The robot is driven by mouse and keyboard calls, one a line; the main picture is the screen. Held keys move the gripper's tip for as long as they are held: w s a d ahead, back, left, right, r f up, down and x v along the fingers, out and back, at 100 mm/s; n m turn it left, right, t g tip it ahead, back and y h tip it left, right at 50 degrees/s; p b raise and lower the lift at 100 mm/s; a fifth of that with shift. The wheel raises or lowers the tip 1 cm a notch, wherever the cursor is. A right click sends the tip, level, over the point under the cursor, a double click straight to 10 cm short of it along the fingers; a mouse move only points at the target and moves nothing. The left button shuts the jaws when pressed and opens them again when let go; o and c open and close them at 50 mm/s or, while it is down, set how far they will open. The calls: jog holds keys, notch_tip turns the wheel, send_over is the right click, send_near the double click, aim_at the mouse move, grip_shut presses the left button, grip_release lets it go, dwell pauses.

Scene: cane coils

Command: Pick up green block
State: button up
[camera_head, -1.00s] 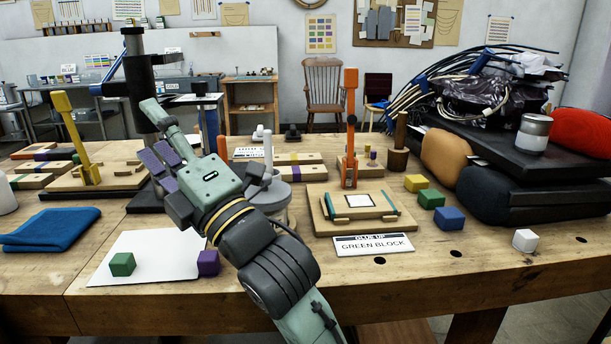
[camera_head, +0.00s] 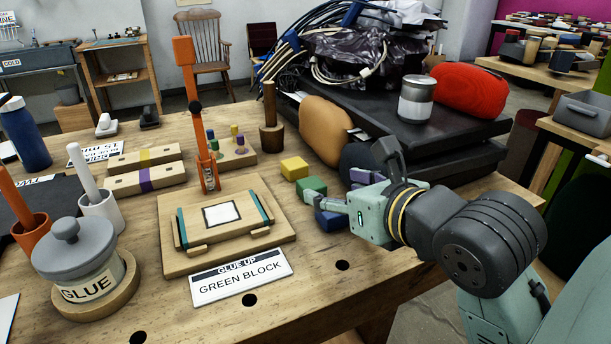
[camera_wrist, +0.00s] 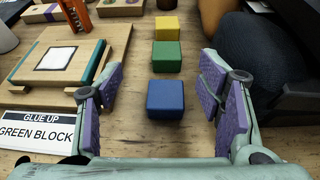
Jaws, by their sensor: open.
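A green block (camera_head: 311,187) sits on the bench in the head view, between a yellow block (camera_head: 294,168) and a blue block (camera_head: 331,217). In the wrist view the green block (camera_wrist: 167,56) lies in the middle of a row, with the yellow block (camera_wrist: 167,28) beyond it and the blue block (camera_wrist: 166,98) nearer. My gripper (camera_wrist: 167,92) is open and empty, its purple pads apart on either side of the blue block's line. My gripper (camera_head: 338,206) partly hides the blue block in the head view.
A wooden fixture board (camera_head: 180,262) with a GREEN BLOCK sign (camera_head: 240,277) stands left of the blocks. Dark cushions and a black slab (camera_head: 480,154) with a can (camera_head: 415,100) stand close on the right. A glue pot (camera_head: 75,262) is at front left.

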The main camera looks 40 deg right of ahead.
aim_at(313, 185)
jog(key=shift+s+d+f, duration=0.15)
jog(key=shift+d+f, duration=0.05)
jog(key=shift+d, duration=0.1)
jog(key=p+x, duration=0.1)
jog(key=x, duration=0.4)
jog(key=shift+f+p+x, duration=0.2)
jog(key=shift+p+x, duration=0.45)
jog(key=shift+x, duration=0.7)
jog(key=shift+f+p+x, duration=0.2)
jog(key=shift+p+x, duration=0.4)
jog(key=shift+x, duration=0.75)
jog(key=shift+s+d, duration=0.1)
jog(key=shift+s, duration=0.1)
jog(key=shift+c, duration=0.5)
jog(key=c, duration=1)
jog(key=shift+r, duration=0.15)
jog(key=shift+w+r, duration=0.1)
jog(key=shift+r, duration=0.05)
